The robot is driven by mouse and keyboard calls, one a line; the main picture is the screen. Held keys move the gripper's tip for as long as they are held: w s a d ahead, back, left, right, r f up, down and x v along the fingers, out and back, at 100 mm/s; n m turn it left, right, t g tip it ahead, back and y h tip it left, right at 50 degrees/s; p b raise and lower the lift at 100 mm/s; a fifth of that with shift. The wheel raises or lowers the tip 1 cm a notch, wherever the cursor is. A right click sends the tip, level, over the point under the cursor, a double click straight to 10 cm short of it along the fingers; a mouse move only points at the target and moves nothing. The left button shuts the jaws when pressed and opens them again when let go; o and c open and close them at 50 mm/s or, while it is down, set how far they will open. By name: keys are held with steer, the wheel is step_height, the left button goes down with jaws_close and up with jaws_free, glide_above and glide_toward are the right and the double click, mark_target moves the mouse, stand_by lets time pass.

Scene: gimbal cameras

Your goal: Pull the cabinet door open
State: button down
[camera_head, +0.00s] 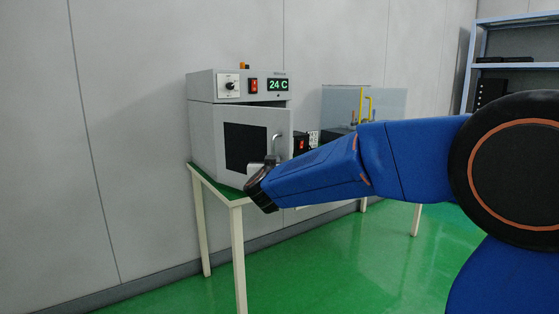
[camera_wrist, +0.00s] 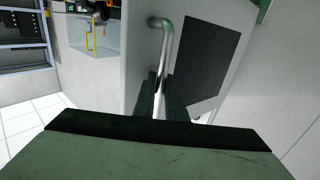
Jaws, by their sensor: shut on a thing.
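The cabinet (camera_head: 202,86) is a grey box with a control panel on top, standing on a table. Its grey door (camera_head: 208,125) has a dark window and looks ajar, with its right edge swung out from the body. The metal handle (camera_head: 277,142) is near the door's right edge; in the wrist view the bent handle (camera_wrist: 167,38) runs down between my fingers. My gripper (camera_wrist: 161,98) is shut on the handle. In the head view my gripper (camera_head: 265,166) is at the handle's lower part, which it partly hides. The door (camera_wrist: 143,55) also shows close up in the wrist view.
The green-topped table (camera_head: 222,188) has pale legs. A clear-walled box with yellow pipes (camera_head: 368,104) stands behind my arm, to the right. A blue shelf rack (camera_head: 515,66) is at the far right. Green floor (camera_head: 300,270) in front of the table is open.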

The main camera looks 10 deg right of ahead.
steer(key=s+a+m+g+h, duration=0.2)
steer(key=a+m+h, duration=0.1)
steer(key=a, duration=0.6)
steer(key=s+a+m+g+h, duration=0.2)
steer(key=a+h, duration=0.3)
steer(key=a, duration=0.3)
steer(key=shift+s+a+r+m, duration=0.15)
steer(key=shift+s+a+m, duration=0.25)
steer(key=shift+s, duration=0.15)
steer(key=c, duration=2.1)
jaws_free()
steer(key=shift+d, duration=0.1)
steer(key=v, duration=1.7)
steer(key=shift+a+r, duration=0.2)
steer(key=shift+a, duration=0.1)
